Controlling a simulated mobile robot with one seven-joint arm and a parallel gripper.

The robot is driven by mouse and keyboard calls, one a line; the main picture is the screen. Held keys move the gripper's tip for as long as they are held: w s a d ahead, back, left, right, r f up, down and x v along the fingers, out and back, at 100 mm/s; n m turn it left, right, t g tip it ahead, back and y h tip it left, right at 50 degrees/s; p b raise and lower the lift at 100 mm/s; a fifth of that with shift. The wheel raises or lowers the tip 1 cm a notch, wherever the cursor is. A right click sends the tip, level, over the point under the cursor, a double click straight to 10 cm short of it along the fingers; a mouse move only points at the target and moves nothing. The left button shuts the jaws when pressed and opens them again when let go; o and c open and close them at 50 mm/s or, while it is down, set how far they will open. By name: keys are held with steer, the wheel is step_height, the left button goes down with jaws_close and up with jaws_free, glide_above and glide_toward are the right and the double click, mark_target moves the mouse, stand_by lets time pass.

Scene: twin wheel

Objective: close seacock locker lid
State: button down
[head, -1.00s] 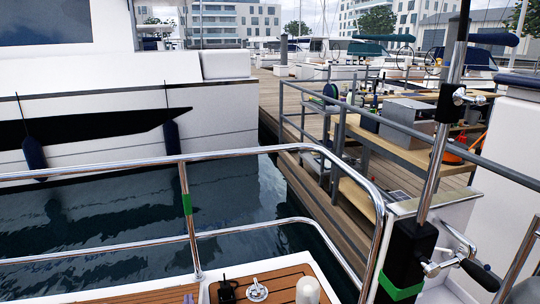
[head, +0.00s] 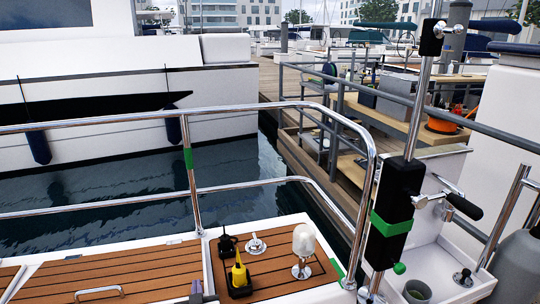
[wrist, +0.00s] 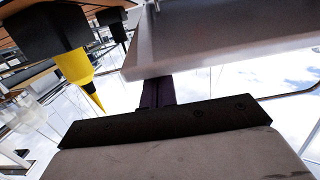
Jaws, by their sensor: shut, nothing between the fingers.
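I cannot pick out the seacock locker lid for certain. A teak deck panel (head: 140,272) with a chrome bar handle (head: 98,292) lies at the lower left of the head view. In the wrist view a broad grey panel (wrist: 215,40) with a straight edge spans the upper right, close to my fingers; I cannot tell whether it is the lid. My gripper (wrist: 158,92) is shut and empty, its dark purple fingers pointing towards that panel's edge. They seem close to it, but contact is unclear. The gripper's tip also shows at the bottom of the head view (head: 197,291).
A yellow and black device (head: 238,277), a chrome deck fitting (head: 256,245) and a white-domed lamp (head: 303,248) stand on the teak. A chrome rail (head: 190,165) runs along the edge, with water beyond. A black-clad post (head: 396,205) stands at right.

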steer(key=shift+s+f, duration=0.1)
steer(key=shift+f, duration=0.5)
steer(key=shift+s+f+b, duration=0.15)
steer(key=shift+f+b, duration=1)
steer(key=shift+s+d+f+b, duration=0.1)
steer(key=shift+f+b, duration=1.25)
steer(key=shift+f, duration=0.4)
steer(key=r+p+v, duration=0.1)
steer(key=p+v, duration=0.1)
steer(key=v, duration=0.4)
